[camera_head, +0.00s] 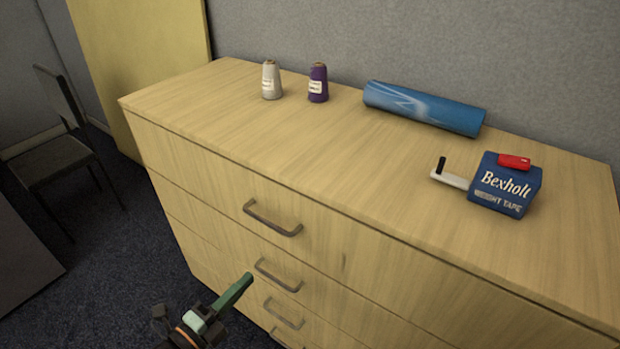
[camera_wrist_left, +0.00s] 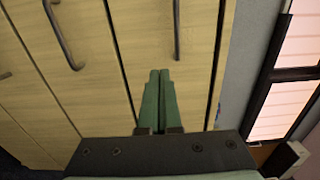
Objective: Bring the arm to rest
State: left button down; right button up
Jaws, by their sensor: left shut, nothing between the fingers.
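My left gripper (camera_head: 246,279) is at the bottom of the head view, in front of the drawer fronts and below the cabinet top. Its green fingers are shut together with nothing between them. The left wrist view shows the same fingers (camera_wrist_left: 159,75) side by side, with drawer fronts and handles beyond them. My right gripper is in neither view.
A wooden drawer cabinet (camera_head: 215,125) has protruding handles (camera_head: 272,218). A dark chair (camera_head: 50,160) stands at left.

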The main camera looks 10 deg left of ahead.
pick_arm(q)
jog(key=s+d+f+n+g+y+p, duration=0.3)
jog(key=s+f+n+g, duration=0.4)
jog(key=s+f+n, duration=0.5)
jog(key=d+f+n+y, duration=0.1)
jog(key=n, duration=0.7)
jog(key=shift+d+n+g+y, duration=0.3)
